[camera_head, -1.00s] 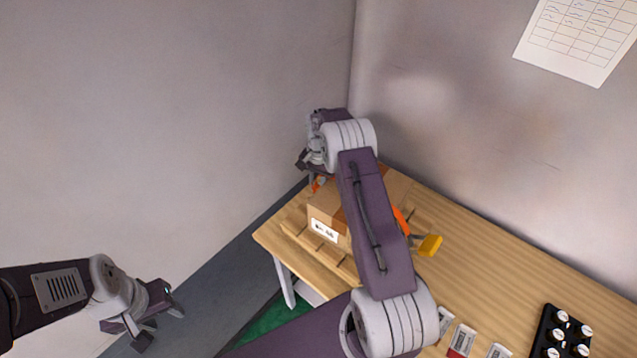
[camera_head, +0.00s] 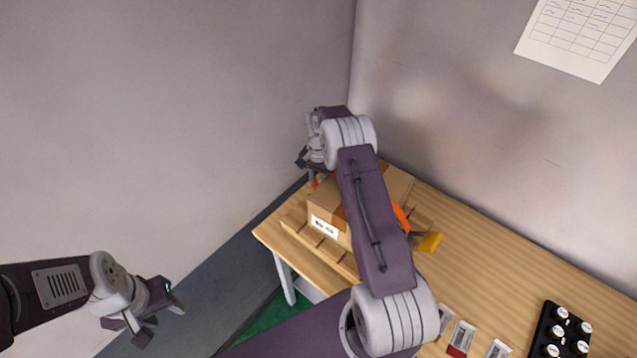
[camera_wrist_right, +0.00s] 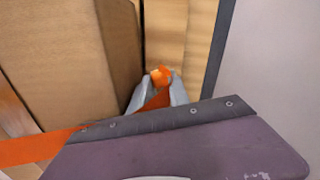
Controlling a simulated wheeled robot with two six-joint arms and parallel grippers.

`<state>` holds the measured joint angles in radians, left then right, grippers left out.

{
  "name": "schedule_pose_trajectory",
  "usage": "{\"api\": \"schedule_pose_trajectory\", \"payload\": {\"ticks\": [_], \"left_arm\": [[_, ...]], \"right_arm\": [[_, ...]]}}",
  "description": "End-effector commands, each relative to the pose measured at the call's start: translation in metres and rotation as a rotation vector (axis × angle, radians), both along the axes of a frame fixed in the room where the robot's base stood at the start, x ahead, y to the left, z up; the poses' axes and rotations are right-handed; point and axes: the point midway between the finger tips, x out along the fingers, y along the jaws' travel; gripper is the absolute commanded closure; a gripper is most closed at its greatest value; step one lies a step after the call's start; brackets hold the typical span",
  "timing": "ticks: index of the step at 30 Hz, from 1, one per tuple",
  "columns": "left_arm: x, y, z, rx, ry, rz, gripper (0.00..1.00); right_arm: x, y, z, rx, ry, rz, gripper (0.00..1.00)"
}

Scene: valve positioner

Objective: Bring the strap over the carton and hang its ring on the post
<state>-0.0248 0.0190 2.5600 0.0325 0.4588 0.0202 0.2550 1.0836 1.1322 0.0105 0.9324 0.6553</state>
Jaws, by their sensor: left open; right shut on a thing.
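The brown carton (camera_head: 321,206) stands on a wooden pallet-like base at the table's far left corner. It fills the left of the right wrist view (camera_wrist_right: 55,60). The orange strap (camera_head: 402,217) shows at the carton's right side, partly hidden by my right arm. My right gripper (camera_head: 312,178) is past the carton's far left side, shut on the strap. In the wrist view the strap (camera_wrist_right: 155,99) lies between the fingers. A small orange piece (camera_wrist_right: 160,74) shows at the fingertips; I cannot tell if it is the ring. I cannot make out the post. My left gripper (camera_head: 160,318) is open, empty and away from the table.
A yellow piece (camera_head: 430,242) lies right of the carton, near the strap. White-and-red cards (camera_head: 461,338) and a black tray (camera_head: 546,328) with several white-topped items are at the front right. The wooden table (camera_head: 490,270) is clear between them. Grey walls stand close behind.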

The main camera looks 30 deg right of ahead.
Motion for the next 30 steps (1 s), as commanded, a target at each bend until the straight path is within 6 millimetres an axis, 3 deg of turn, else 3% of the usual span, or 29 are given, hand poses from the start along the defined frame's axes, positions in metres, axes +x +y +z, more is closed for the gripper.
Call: {"api": "schedule_pose_trajectory", "payload": {"ticks": [30], "left_arm": [[0.000,0.000,-0.011,0.000,0.000,0.000,0.56]], "right_arm": [[0.000,0.000,-0.016,0.001,0.001,0.000,1.00]]}}
